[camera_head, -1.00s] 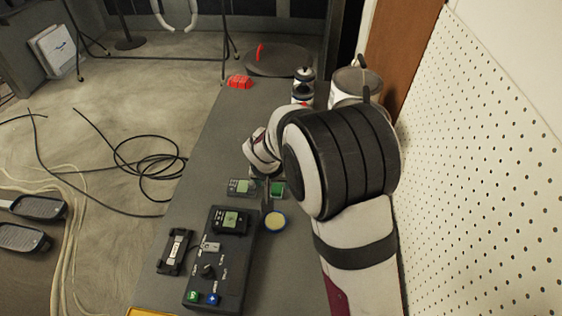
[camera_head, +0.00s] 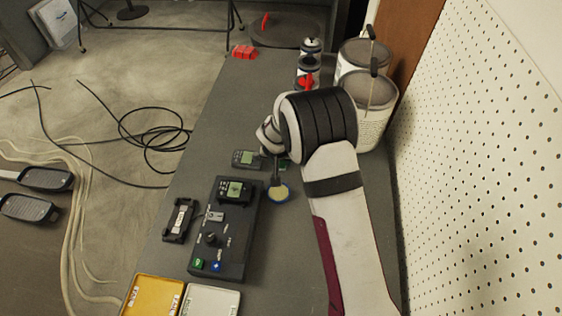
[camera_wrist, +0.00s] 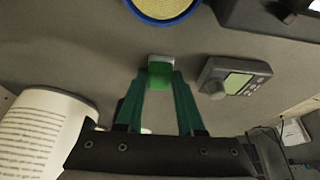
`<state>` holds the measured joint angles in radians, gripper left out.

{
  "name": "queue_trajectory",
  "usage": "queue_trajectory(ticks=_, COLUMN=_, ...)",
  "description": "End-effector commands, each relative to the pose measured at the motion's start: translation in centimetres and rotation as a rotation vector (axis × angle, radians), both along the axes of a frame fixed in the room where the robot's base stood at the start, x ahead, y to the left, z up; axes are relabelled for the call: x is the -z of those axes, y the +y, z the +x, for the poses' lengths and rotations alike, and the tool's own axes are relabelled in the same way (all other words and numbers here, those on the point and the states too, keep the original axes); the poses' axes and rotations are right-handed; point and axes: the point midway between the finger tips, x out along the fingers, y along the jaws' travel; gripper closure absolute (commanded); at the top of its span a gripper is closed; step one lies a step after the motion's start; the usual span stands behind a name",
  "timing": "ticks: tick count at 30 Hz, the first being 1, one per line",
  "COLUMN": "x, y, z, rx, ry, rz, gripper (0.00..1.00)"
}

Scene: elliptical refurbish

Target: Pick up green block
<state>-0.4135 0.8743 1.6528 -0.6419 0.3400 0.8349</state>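The green block (camera_wrist: 160,74) lies on the dark grey table in the wrist view, with a pale grey far side. My gripper (camera_wrist: 161,80) is open, its two green-tinted fingers reaching toward the block. The fingertips appear at either side of its near part; I cannot tell whether they touch it. In the head view only a small bit of the green block (camera_head: 284,163) shows beside my gripper (camera_head: 275,172), and the wrist hides the rest.
A small grey meter (camera_wrist: 236,77) lies close right of the block in the wrist view. A round blue-rimmed dish (camera_head: 279,191) and a black control box (camera_head: 228,235) are close by. White buckets (camera_head: 366,110) stand by the pegboard. Yellow (camera_head: 152,296) and white trays are at the front.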

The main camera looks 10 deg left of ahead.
Motion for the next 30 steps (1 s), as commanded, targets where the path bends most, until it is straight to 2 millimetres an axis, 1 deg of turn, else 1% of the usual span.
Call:
queue_trajectory(ticks=1, x=0.0, y=0.0, z=0.0, rx=0.000, ry=0.000, rz=0.000, gripper=0.80)
queue_trajectory(ticks=4, x=0.0, y=0.0, z=0.0, rx=0.000, ry=0.000, rz=0.000, gripper=0.98)
queue_trajectory(ticks=5, x=0.0, y=0.0, z=0.0, rx=0.000, ry=0.000, rz=0.000, gripper=1.00)
queue_trajectory(ticks=13, x=-0.1, y=0.0, z=0.0, rx=0.000, ry=0.000, rz=0.000, gripper=1.00)
queue_trajectory(ticks=16, x=-0.5, y=0.0, z=0.0, rx=0.001, ry=-0.002, rz=0.000, gripper=1.00)
queue_trajectory(ticks=20, x=-2.2, y=0.0, z=0.1, rx=0.001, ry=-0.003, rz=0.001, gripper=1.00)
queue_trajectory(ticks=23, x=-4.2, y=0.0, z=0.1, rx=0.002, ry=-0.004, rz=0.002, gripper=1.00)
queue_trajectory(ticks=30, x=-7.4, y=-5.4, z=-1.0, rx=0.006, ry=-0.003, rz=0.001, gripper=1.00)
